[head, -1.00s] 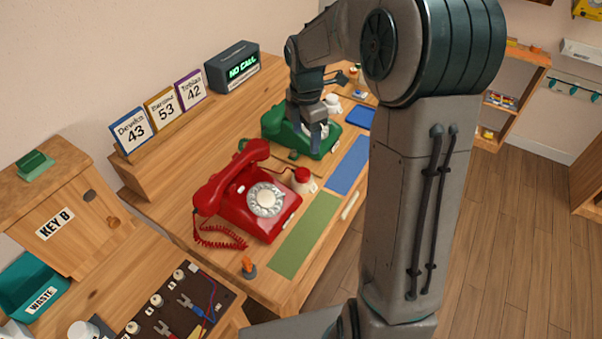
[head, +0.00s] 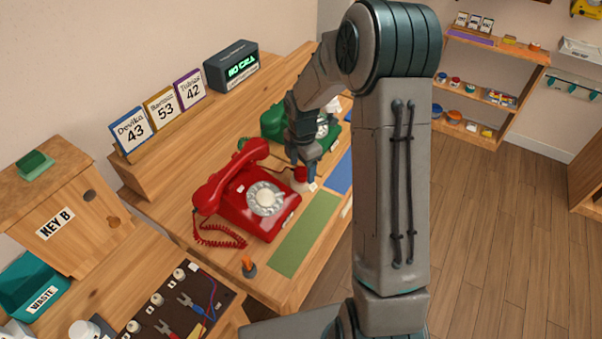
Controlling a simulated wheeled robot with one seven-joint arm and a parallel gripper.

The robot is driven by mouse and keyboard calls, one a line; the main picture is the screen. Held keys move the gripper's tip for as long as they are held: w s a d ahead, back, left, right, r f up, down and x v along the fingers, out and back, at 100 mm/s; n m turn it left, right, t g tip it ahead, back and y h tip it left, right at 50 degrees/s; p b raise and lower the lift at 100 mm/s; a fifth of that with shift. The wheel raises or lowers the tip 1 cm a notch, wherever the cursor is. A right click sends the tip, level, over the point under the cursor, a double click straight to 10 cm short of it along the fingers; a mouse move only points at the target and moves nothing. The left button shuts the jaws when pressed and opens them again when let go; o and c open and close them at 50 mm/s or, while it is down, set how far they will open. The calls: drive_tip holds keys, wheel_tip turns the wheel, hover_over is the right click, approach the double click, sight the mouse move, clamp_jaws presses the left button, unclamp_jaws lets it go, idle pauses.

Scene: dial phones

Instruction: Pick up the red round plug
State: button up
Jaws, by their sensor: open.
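The red round plug (head: 300,174) is a small red piece on the desk, just right of the red dial phone (head: 248,195). A thin dark red cord runs beside it toward the phone. My gripper (head: 306,166) points down right at the plug, with its fingers beside or over it. The fingers partly hide the plug's upper right side. I cannot tell whether they touch it. The jaws are open. The green dial phone (head: 273,124) stands behind my gripper and is partly hidden by it.
A green mat (head: 305,233) and a blue mat (head: 341,172) lie along the desk's right edge. A small orange-topped piece (head: 248,265) stands near the front edge. A display box (head: 232,66) and number cards (head: 160,107) stand at the back. My arm blocks the view at right.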

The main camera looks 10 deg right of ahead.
drive_tip(key=shift+f, duration=0.85)
drive_tip(key=c, duration=1)
drive_tip(key=shift+r, duration=0.1)
